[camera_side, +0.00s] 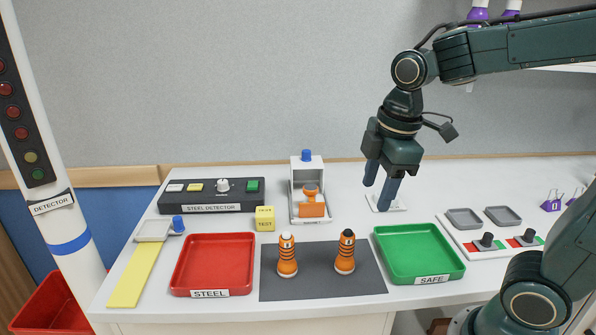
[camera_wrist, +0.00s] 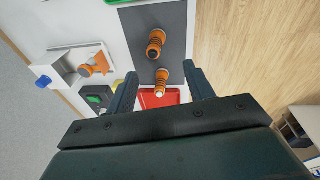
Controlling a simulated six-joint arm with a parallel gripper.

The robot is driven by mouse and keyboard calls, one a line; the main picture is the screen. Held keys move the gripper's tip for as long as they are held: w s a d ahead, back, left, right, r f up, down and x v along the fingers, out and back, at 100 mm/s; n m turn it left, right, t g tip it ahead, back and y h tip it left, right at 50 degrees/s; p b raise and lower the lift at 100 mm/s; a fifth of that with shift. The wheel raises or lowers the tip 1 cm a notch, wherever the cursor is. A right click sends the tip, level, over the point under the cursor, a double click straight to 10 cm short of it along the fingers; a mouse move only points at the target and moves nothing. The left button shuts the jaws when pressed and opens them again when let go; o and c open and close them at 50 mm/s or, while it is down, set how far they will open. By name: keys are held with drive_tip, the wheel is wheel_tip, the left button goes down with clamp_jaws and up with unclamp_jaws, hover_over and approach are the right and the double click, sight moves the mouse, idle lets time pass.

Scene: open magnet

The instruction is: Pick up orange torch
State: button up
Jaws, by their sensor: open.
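Two orange torch-like objects with black bands stand upright and apart on a dark grey mat (camera_side: 325,286). The left one has a white top (camera_side: 287,254); the right one has a black top (camera_side: 345,252). The wrist view shows the white-topped one (camera_wrist: 162,79) between my fingers in the picture, and the black-topped one (camera_wrist: 155,43) above it. My gripper (camera_side: 379,188) is open and empty, pointing down above the table behind the mat, and touches neither object. It also shows in the wrist view (camera_wrist: 162,86).
A red tray marked STEEL (camera_side: 212,235) lies left of the mat, and a green tray marked SAFE (camera_side: 432,273) lies right. Behind stand a steel detector box (camera_side: 211,207) and a white holder (camera_side: 306,162) with an orange part. A switch panel (camera_side: 470,244) is at right.

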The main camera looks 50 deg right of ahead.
sight(349, 230)
drive_tip(key=w+f+n, duration=0.1)
drive_tip(key=w+f+n+g, duration=0.1)
drive_tip(key=w+n, duration=0.1)
drive_tip(key=w+f+n, duration=0.1)
drive_tip(key=n, duration=0.1)
drive_tip(key=shift+w+d+g, duration=0.1)
drive_tip(key=shift+w+g, duration=0.3)
drive_tip(key=shift+f, duration=0.15)
drive_tip(key=shift+f, duration=4.2)
drive_tip(key=shift+f, duration=2.6)
drive_tip(key=c, duration=1.1)
